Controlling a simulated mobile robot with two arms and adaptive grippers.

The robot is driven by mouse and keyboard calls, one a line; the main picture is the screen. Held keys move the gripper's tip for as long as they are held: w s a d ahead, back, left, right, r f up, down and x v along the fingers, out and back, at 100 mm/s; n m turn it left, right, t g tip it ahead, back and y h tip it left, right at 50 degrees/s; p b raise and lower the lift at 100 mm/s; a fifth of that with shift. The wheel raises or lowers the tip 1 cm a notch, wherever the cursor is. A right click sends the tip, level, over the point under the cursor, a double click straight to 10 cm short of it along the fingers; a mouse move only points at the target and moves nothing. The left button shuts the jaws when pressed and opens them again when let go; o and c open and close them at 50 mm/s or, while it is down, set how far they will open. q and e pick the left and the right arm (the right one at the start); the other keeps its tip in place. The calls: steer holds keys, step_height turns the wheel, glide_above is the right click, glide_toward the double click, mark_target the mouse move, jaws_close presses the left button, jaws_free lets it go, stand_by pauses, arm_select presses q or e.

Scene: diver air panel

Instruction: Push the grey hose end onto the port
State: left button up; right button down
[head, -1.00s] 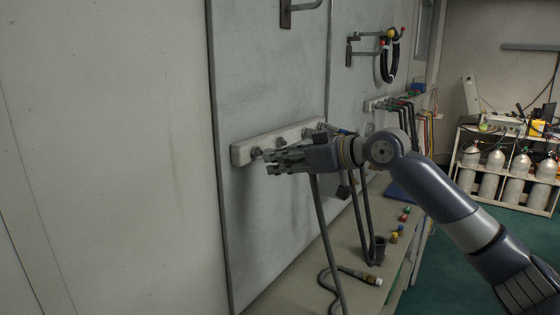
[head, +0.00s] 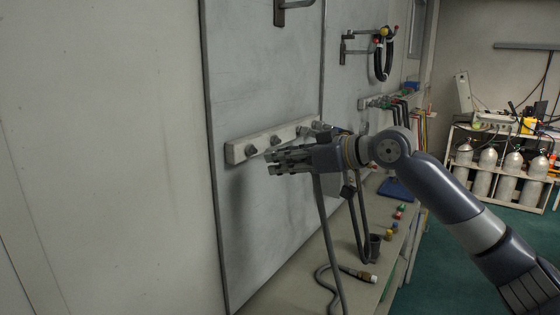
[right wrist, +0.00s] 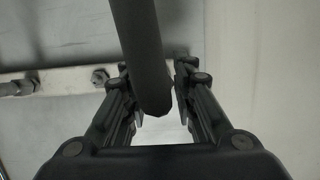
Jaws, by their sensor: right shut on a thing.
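The white port bar (head: 238,152) is mounted on the grey panel, with several dark metal ports along it. A port (head: 251,150) near its left end shows bare. My right gripper (head: 274,163) is in front of and just below the bar. It is shut on the grey hose (head: 325,240), which hangs down from it to the bench. In the right wrist view the hose (right wrist: 140,45) runs down between the two fingers (right wrist: 152,82), its cut end (right wrist: 157,110) near the palm. The bar (right wrist: 65,82) shows behind the fingers with ports at left. My left gripper is not in view.
Another hose hangs behind my gripper. A bracket (head: 380,45) with a black hose loop is higher on the wall.

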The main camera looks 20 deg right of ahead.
steer(key=shift+s+d+b, duration=0.25)
steer(key=shift+s+d, duration=0.4)
steer(key=shift+s, duration=0.15)
steer(key=shift+s+d+b, duration=0.2)
steer(key=shift+s+d, duration=0.4)
steer(key=shift+s, duration=0.2)
